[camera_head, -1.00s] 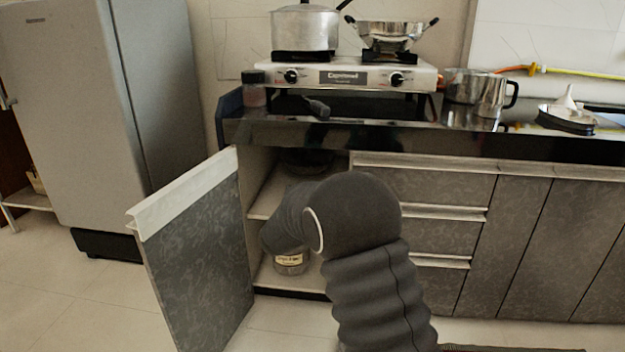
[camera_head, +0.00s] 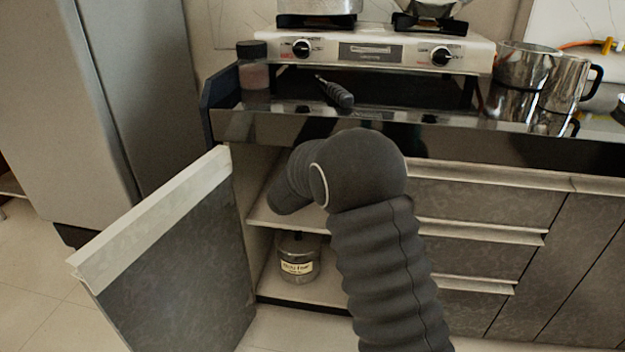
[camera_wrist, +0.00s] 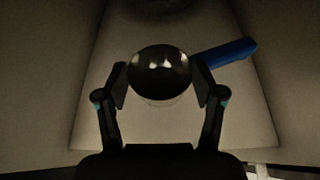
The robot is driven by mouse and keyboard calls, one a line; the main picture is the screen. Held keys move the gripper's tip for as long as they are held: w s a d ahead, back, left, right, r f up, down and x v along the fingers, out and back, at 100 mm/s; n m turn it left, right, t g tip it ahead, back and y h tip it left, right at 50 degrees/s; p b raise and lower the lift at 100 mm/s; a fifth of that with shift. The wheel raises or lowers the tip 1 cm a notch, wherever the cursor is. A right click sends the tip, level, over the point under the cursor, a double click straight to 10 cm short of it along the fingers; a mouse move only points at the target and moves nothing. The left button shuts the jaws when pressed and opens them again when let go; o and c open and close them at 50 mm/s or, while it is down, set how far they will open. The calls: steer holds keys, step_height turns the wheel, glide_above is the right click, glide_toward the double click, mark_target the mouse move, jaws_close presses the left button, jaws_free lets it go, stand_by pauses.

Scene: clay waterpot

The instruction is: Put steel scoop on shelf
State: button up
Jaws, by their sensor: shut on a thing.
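In the wrist view the steel scoop shows as a round, shiny dark bowl (camera_wrist: 160,76) with a blue handle (camera_wrist: 226,53) reaching to the right. My gripper (camera_wrist: 161,84) is shut on the bowl, one finger on each side. Behind it is a pale flat surface (camera_wrist: 250,125) inside the cabinet; I cannot tell whether the scoop touches it. In the head view the cabinet's middle shelf (camera_head: 268,217) shows beside my arm. My gripper and the scoop are hidden there behind my arm and the cabinet.
The cabinet door (camera_head: 175,265) stands open at the left. A labelled jar (camera_head: 298,262) stands on the cabinet floor. The counter edge (camera_head: 290,126) runs above the opening. A stove (camera_head: 375,50), a dark-handled tool (camera_head: 336,93) and steel pots (camera_head: 540,75) are on the counter.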

steer(key=f, duration=0.4)
steer(key=shift+d+f, duration=0.2)
steer(key=shift+f, duration=0.15)
steer(key=shift+a+f+b, duration=0.1)
steer(key=shift+f+b, duration=0.25)
steer(key=shift+f, duration=1.85)
steer(key=shift+f, duration=0.15)
steer(key=o, duration=1.1)
steer(key=shift+o, duration=0.2)
